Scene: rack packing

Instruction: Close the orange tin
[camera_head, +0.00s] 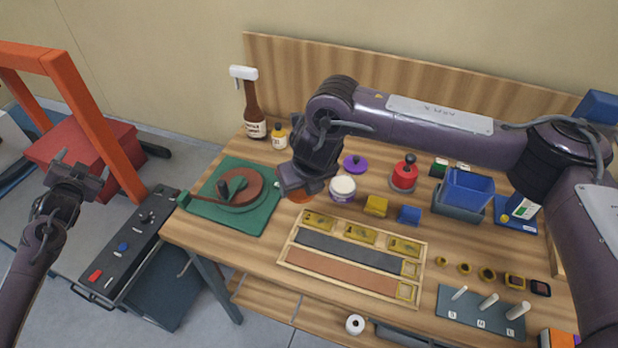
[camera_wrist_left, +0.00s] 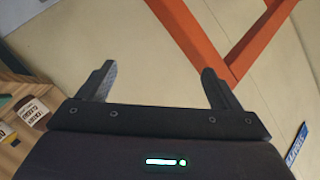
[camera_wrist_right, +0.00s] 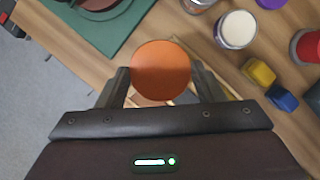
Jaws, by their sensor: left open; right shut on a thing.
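An orange round lid (camera_wrist_right: 160,72) sits between the fingers of my right gripper (camera_wrist_right: 163,88), which is shut on it. In the head view, a bit of the orange lid (camera_head: 301,197) shows under the right gripper (camera_head: 296,190), above the table between the green mat and an open purple-labelled tin. The rim of a container (camera_wrist_right: 198,4) shows at the top edge of the right wrist view; I cannot tell whether it is the orange tin's body. My left gripper (camera_head: 78,172) is open and empty at the far left, away from the table; its spread fingers show in the left wrist view (camera_wrist_left: 160,88).
The open tin with white contents (camera_head: 342,186) stands right of the right gripper, a purple lid (camera_head: 355,164) behind it. The green mat (camera_head: 257,218) with a brown disc lies left. A wooden tray (camera_head: 290,255) lies in front. A yellow block (camera_head: 376,205) and red canister (camera_head: 404,174) stand right.

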